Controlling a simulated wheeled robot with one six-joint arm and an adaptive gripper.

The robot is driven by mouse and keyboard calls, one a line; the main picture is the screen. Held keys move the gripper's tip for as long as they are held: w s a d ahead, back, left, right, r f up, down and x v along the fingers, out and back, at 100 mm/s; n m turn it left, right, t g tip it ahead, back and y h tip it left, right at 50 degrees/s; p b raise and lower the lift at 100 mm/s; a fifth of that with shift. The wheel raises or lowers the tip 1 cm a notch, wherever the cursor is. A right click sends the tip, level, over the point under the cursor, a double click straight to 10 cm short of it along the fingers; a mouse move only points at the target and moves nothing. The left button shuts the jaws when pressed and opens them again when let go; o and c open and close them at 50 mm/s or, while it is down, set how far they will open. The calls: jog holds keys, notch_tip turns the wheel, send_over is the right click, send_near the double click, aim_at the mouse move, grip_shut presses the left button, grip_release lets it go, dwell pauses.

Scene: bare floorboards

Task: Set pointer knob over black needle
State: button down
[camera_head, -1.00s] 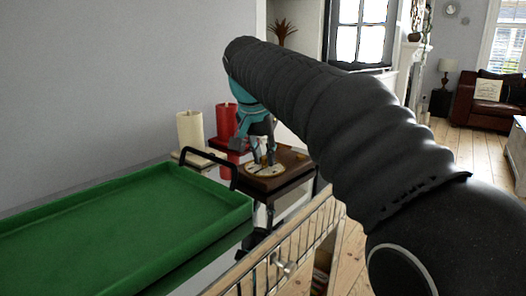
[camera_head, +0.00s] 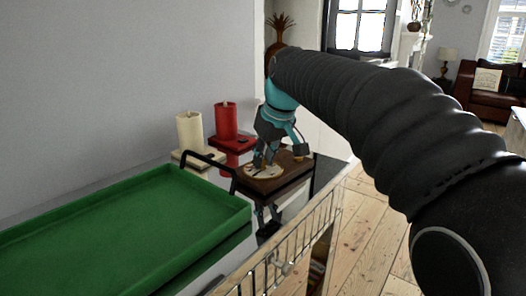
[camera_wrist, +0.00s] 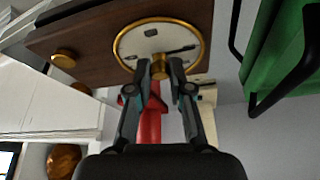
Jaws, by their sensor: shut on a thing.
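A dark wooden box (camera_head: 285,184) carries a round white dial (camera_head: 263,172) on its top. In the wrist view the dial face (camera_wrist: 139,41) has a gold rim and a black needle (camera_wrist: 181,50) that points to the right. My gripper (camera_wrist: 160,70) is shut on a gold pointer knob (camera_wrist: 152,62) at the dial's near side. The fingertips hide part of the knob, so I cannot tell its exact direction. In the head view my gripper (camera_head: 263,163) reaches down to the dial, and the held knob is hidden there.
A second gold knob (camera_wrist: 65,55) stands on the box. A green tray (camera_head: 120,215) with black handles lies to the left. A cream candle (camera_head: 190,130) and a red candle (camera_head: 226,121) stand behind. A metal railing (camera_head: 290,245) runs along the front.

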jog(key=n+g, duration=0.1)
jog(key=n, duration=0.1)
jog(key=n+y, duration=0.1)
jog(key=n, duration=0.2)
jog(key=shift+w+d+n+g+p, duration=0.1)
jog(key=shift+w+n+g+p, duration=0.05)
jog(key=shift+n+g+p, duration=0.2)
jog(key=n+g, duration=0.1)
jog(key=n, duration=0.1)
jog(key=n+g, duration=0.1)
jog(key=n, duration=0.2)
jog(key=shift+w+n+y, duration=0.1)
jog(key=shift+n+y, duration=0.25)
jog(key=shift+y, duration=0.05)
jog(key=shift+g, duration=0.25)
jog(key=c, duration=1.1)
grip_release()
jog(key=shift+o, duration=0.2)
jog(key=shift+r, duration=0.1)
jog(key=v, duration=1.1)
jog(key=shift+d+r, duration=0.25)
jog(key=shift+r, duration=0.1)
